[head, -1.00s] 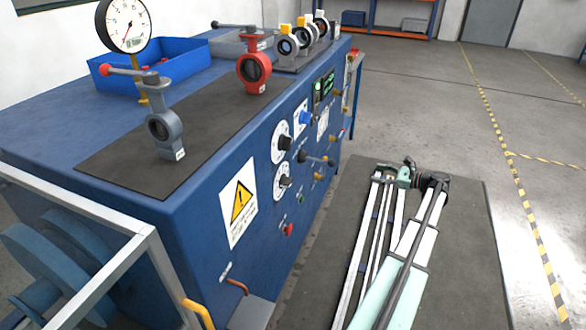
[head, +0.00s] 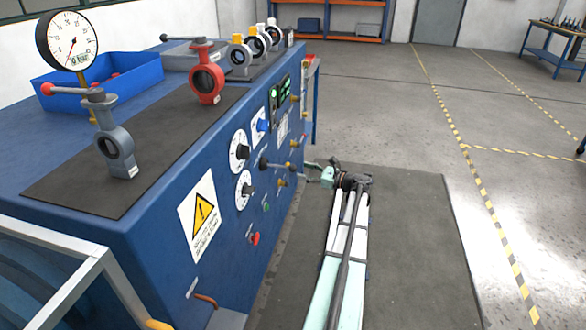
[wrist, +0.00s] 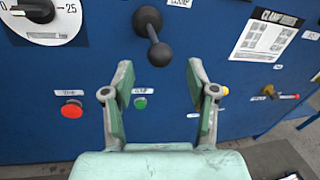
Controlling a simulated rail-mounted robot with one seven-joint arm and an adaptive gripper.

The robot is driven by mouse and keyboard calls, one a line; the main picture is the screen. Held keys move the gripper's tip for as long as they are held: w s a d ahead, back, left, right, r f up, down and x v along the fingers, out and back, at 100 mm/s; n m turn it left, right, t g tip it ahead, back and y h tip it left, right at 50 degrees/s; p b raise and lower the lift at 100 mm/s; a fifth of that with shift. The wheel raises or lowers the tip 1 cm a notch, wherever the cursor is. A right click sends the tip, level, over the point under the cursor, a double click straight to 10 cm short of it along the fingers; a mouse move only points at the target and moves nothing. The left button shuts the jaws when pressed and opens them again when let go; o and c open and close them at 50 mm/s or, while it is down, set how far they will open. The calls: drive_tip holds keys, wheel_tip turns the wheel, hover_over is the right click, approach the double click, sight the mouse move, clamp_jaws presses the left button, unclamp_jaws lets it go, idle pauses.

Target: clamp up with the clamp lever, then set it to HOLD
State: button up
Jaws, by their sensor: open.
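The clamp lever (wrist: 152,35) is a black lever with a round hub and a ball end on the blue panel; it points down and slightly right in the wrist view. In the head view it is a small dark knob and rod (head: 265,163) on the panel front. My gripper (wrist: 159,78) is open and empty, its pale green fingers either side of and below the lever's ball, apart from it. In the head view my gripper (head: 319,173) is beside the panel, partly hidden by my wrist. The HOLD marking cannot be read.
A dial (wrist: 42,15), a red button (wrist: 72,109) and a green button (wrist: 140,102) sit around the lever. Valves stand on the bench top (head: 75,185).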

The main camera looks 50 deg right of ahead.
sight(293, 168)
drive_tip(key=x, duration=0.5)
drive_tip(key=shift+w, duration=0.3)
clamp_jaws()
